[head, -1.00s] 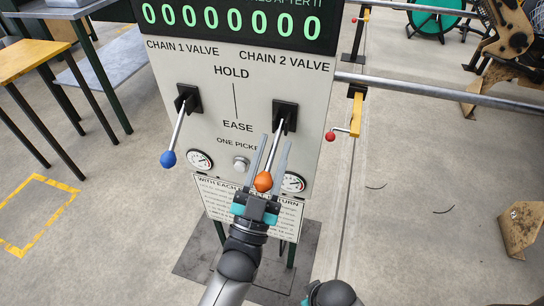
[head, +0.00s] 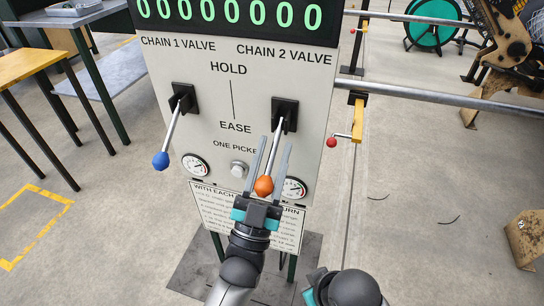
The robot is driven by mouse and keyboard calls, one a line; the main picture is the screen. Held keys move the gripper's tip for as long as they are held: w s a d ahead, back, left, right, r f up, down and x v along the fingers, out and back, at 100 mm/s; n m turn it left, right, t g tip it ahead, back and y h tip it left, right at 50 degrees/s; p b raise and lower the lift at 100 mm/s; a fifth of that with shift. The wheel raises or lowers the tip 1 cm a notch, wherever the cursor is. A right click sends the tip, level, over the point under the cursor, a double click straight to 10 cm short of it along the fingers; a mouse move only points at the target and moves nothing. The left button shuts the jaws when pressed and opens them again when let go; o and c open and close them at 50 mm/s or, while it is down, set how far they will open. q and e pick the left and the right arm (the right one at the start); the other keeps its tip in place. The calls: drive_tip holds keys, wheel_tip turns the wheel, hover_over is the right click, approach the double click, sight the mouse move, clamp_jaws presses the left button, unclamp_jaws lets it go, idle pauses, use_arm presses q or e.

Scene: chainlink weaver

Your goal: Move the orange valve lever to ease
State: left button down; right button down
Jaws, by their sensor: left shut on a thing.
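The orange valve lever is a metal rod from a black mount under the CHAIN 2 VALVE label, ending in an orange knob (head: 264,186). It points down and slightly left, with the knob below the level of the EASE mark (head: 235,127). My left gripper (head: 273,160) reaches up from below and is shut on the lever, its two grey fingers on either side of the knob end. The fingers hide part of the rod. Part of my right arm with a teal piece shows at the bottom edge; its fingertips cannot be seen.
A blue-knobbed lever (head: 161,160) hangs to the left on the same panel (head: 200,75). Gauges (head: 194,165) and a push button (head: 239,169) sit below. A red-knobbed yellow bracket (head: 357,118) is right of the panel.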

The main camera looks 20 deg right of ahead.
use_arm(q)
drive_tip(key=shift+f, duration=0.3)
use_arm(e)
drive_tip(key=shift+r, duration=0.25)
use_arm(q)
drive_tip(key=c, duration=0.9)
unclamp_jaws()
drive_tip(key=o, duration=0.4)
drive_tip(key=shift+r, duration=0.15)
